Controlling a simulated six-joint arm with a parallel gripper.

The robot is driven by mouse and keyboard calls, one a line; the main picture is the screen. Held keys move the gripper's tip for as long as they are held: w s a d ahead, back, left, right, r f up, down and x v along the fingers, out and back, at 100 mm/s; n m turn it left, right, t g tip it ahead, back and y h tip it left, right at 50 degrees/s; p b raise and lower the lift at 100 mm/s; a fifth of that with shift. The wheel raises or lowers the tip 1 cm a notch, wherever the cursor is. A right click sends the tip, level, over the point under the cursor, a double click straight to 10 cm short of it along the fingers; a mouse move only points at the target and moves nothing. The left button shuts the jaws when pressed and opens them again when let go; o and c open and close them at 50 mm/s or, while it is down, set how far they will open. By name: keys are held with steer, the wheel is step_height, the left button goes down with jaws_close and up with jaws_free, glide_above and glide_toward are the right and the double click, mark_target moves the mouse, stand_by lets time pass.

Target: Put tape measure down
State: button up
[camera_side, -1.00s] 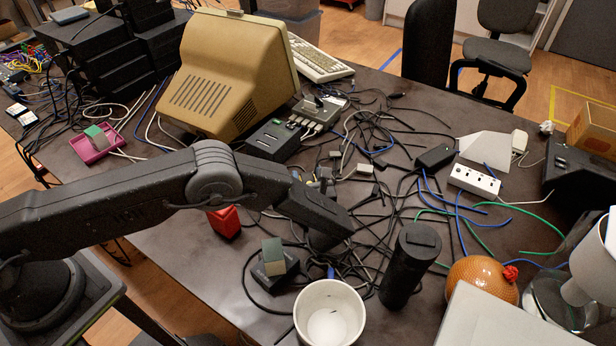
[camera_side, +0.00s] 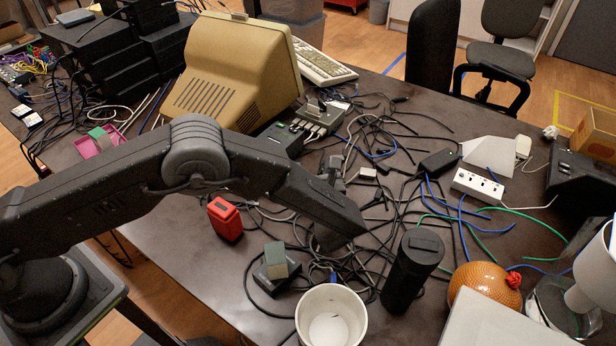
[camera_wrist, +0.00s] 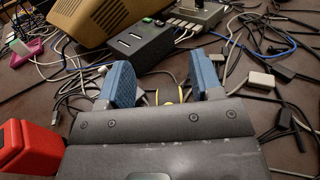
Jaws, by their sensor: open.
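Tangled cables cover the table's middle. A beige monitor (camera_side: 236,75) and a dark switch box (camera_side: 280,139) stand behind. A grey-green block on a dark base (camera_side: 276,262), a white cup (camera_side: 331,316), a black cylinder (camera_side: 412,270) and an orange ball (camera_side: 484,286) stand in front.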

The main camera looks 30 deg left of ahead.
steer(key=shift+r, duration=0.3)
steer(key=s+a+r+n+g+h, duration=0.1)
steer(key=s+a+r+n+g, duration=0.45)
steer(key=a+r, duration=0.2)
steer(key=s+a+r+n+g+h, duration=0.2)
steer(key=s+a+r+n+g, duration=0.2)
steer(key=a+r+n, duration=0.3)
steer(key=s+r+n+t+h, duration=0.1)
steer(key=s+r+n+h, duration=0.3)
steer(key=s+n, duration=0.3)
steer(key=s+r+n+t+h, duration=0.1)
steer(key=s+r+n+h, duration=0.4)
steer(key=s, duration=0.9)
steer(key=shift+d+n+h, duration=0.15)
steer(key=shift+n+h, duration=0.25)
steer(key=shift+n, duration=0.85)
